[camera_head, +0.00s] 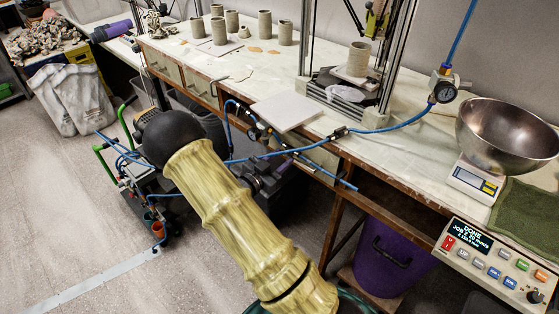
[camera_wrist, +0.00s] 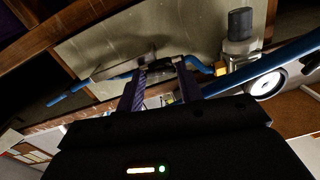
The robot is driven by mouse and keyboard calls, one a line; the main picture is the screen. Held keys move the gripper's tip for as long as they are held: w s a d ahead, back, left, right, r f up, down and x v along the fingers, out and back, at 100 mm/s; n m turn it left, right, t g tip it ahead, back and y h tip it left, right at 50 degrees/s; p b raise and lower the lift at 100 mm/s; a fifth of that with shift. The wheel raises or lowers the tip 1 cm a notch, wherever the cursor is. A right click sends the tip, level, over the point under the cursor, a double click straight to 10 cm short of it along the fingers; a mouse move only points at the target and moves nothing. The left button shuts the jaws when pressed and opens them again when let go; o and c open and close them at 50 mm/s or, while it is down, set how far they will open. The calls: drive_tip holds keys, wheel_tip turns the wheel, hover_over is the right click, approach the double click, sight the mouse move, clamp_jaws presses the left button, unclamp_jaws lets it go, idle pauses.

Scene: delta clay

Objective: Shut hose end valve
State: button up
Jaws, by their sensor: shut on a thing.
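The hose end valve (camera_wrist: 128,68) shows in the wrist view as a silver, bar-like piece in line with a blue hose, just beyond my fingertips. The free blue hose end (camera_wrist: 62,98) sticks out to its left; it also shows in the head view (camera_head: 343,183), below the bench's front edge. My gripper (camera_wrist: 162,72) has its two purple-dark fingers a little apart, shut on the valve. In the head view my gripper (camera_head: 280,168) is low in front of the bench, and the valve is mostly hidden there. I cannot tell the handle's exact angle.
A regulator with a round gauge (camera_wrist: 268,85) and black knob stands close right of my fingers in the wrist view. The bench (camera_head: 225,75) holds several clay cups (camera_head: 265,24), a steel bowl (camera_head: 507,130) on a scale and a control box (camera_head: 490,262). A purple bin (camera_head: 390,255) stands below.

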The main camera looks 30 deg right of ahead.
drive_tip(key=shift+f, duration=0.1)
drive_tip(key=m+t+b, duration=0.1)
drive_tip(key=m+b, duration=0.4)
drive_tip(key=b, duration=0.3)
drive_tip(key=m+t+b, duration=0.1)
drive_tip(key=m+b, duration=0.4)
drive_tip(key=b, duration=0.4)
drive_tip(key=m+b, duration=0.4)
drive_tip(key=b, duration=0.4)
drive_tip(key=shift+s+f+m+t+h+b, duration=0.1)
drive_tip(key=shift+f+m+t+h+b, duration=0.25)
drive_tip(key=shift+m+t+h+b, duration=0.05)
drive_tip(key=shift+r+m+b, duration=0.15)
drive_tip(key=shift+m+b, duration=0.35)
drive_tip(key=shift+b, duration=0.3)
drive_tip(key=shift+r, duration=0.1)
drive_tip(key=o, duration=1)
